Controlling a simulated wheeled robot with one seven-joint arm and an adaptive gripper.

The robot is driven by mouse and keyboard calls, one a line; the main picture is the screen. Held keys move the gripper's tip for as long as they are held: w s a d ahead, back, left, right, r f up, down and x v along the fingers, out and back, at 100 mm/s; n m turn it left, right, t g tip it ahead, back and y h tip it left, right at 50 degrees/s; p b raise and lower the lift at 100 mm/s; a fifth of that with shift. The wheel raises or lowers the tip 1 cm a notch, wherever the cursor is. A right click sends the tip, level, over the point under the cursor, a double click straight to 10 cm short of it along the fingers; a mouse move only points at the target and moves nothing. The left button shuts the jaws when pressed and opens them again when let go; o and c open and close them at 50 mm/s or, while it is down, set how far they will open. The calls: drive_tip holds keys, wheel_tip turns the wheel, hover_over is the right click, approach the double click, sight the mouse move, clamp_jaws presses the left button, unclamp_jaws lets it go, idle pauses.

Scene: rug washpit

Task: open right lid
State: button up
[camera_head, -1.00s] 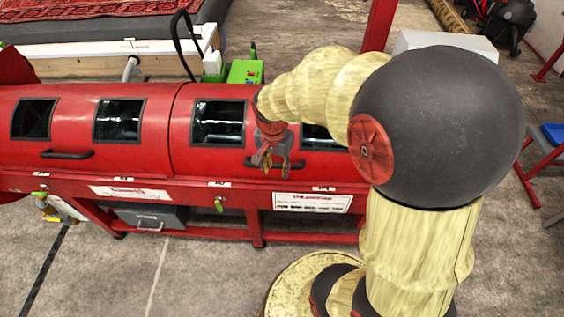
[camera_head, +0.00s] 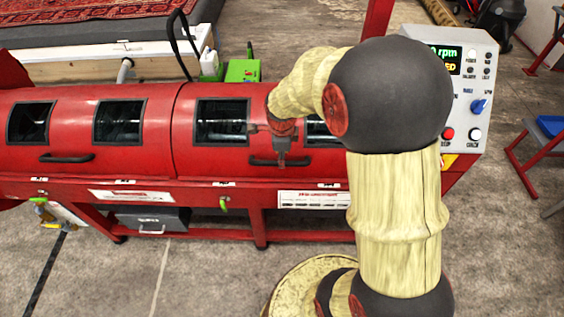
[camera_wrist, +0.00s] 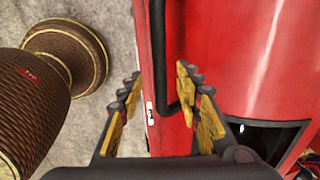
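The right lid (camera_head: 222,159) is a curved red cover on the red machine, with dark windows, and it looks shut. Its black bar handle (camera_head: 262,162) is on the lower front, partly hidden by my gripper (camera_head: 281,157). In the wrist view, my gripper (camera_wrist: 160,84) is open, with yellow pads on its two fingers. The handle (camera_wrist: 158,60) lies between the fingers, nearer the right one; I cannot tell whether they touch. The right lid (camera_wrist: 235,60) fills the right of that view.
The left lid (camera_head: 75,140) is shut, with its own handle (camera_head: 66,158). A control panel (camera_head: 466,90) stands at the machine's right end. A green box (camera_head: 243,71) is behind the machine. Grey floor (camera_head: 200,275) in front is clear apart from my base.

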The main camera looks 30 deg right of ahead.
drive_tip(key=shift+w+d+f+b, duration=0.15)
drive_tip(key=shift+f+b, duration=0.1)
drive_tip(key=shift+f, duration=0.7)
drive_tip(key=shift+w+d+f+b, duration=0.1)
drive_tip(key=shift+w+f+b, duration=0.1)
drive_tip(key=shift+f, duration=0.7)
drive_tip(key=shift+c, duration=0.4)
drive_tip(key=c, duration=0.8)
clamp_jaws()
